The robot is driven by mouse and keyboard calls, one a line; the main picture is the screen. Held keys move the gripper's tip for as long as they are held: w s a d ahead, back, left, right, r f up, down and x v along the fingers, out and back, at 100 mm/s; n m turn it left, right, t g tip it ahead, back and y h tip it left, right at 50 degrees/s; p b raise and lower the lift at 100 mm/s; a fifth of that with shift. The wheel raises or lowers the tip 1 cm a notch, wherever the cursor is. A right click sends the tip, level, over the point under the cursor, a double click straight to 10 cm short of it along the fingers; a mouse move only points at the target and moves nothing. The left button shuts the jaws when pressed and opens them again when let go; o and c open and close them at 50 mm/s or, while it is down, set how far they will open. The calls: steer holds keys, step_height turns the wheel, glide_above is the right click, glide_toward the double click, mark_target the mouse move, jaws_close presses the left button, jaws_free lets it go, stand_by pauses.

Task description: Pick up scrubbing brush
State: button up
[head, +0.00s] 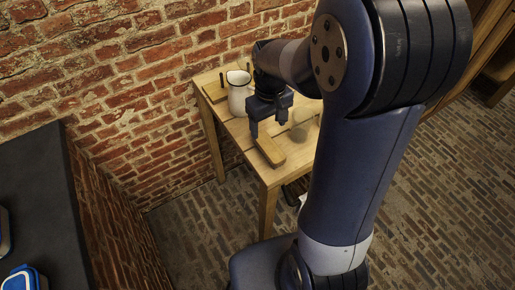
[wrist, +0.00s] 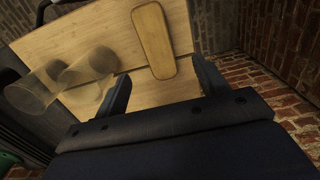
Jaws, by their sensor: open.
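A tan wooden block with rounded ends, which looks like the scrubbing brush (head: 271,151), lies near the front corner of the wooden table. In the wrist view the brush (wrist: 153,40) lies beyond my fingertips, between their lines. Its bristles cannot be seen. My gripper (head: 266,125) is over the table, just behind the brush in the head view. In the wrist view my gripper (wrist: 164,82) has its two fingers spread with nothing between them, apart from the brush.
The wooden table (head: 234,131) stands by a brick wall. A white jug (head: 239,93) stands behind my gripper. Clear glass jars (wrist: 92,66) stand left of the brush in the wrist view, near the left finger. A dark counter with blue-edged containers (head: 24,279) is at the far left.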

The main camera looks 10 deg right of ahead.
mark_target(269, 146)
steer(key=f, duration=0.5)
steer(key=f+p, duration=0.1)
steer(key=f, duration=0.4)
steer(key=shift+s+d+f, duration=0.1)
steer(key=shift+d, duration=0.1)
steer(key=shift+c, duration=0.2)
steer(key=c, duration=1.2)
steer(key=shift+o, duration=0.2)
step_height(269, 146, up, 10)
steer(key=shift+r+b, duration=0.1)
steer(key=shift+b, duration=0.2)
